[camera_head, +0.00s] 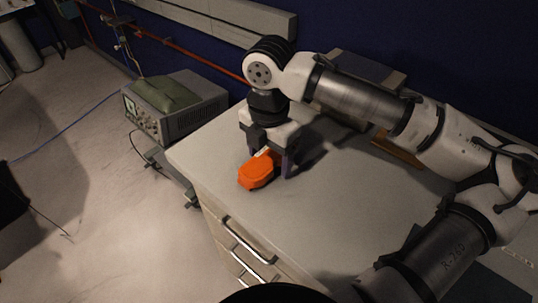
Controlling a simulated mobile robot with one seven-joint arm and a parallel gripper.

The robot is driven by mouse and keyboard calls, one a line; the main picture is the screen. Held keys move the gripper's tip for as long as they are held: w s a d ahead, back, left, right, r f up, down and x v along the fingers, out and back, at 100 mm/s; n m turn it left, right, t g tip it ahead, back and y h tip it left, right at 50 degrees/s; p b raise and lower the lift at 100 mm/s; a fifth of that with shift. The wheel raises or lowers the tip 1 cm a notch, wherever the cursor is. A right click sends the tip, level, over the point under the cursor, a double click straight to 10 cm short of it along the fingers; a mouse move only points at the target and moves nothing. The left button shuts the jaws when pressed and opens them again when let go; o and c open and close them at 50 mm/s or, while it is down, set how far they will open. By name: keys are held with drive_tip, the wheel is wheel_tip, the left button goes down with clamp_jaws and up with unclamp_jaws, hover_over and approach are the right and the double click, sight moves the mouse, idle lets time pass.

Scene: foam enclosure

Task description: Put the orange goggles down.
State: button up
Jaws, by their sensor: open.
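The orange goggles (257,172) rest on the light top of a drawer cabinet (335,210), near its left front edge. My gripper (269,168) points down over them from above. Its fingers are open, one on each side of the goggles, with the right finger in plain view and the left one mostly hidden. I cannot tell whether a finger touches the goggles. A small pale patch shows on top of the goggles, just under the gripper.
Behind my arm, a dark box (362,72) stands at the back of the cabinet top. A grey instrument (195,122) with a green pouch (163,95) on it stands on a cart to the left. The cabinet top in front of the arm is clear.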

sight(269, 157)
wheel_tip(269, 157, up, 12)
idle(0.4)
drive_tip(key=shift+f, duration=0.15)
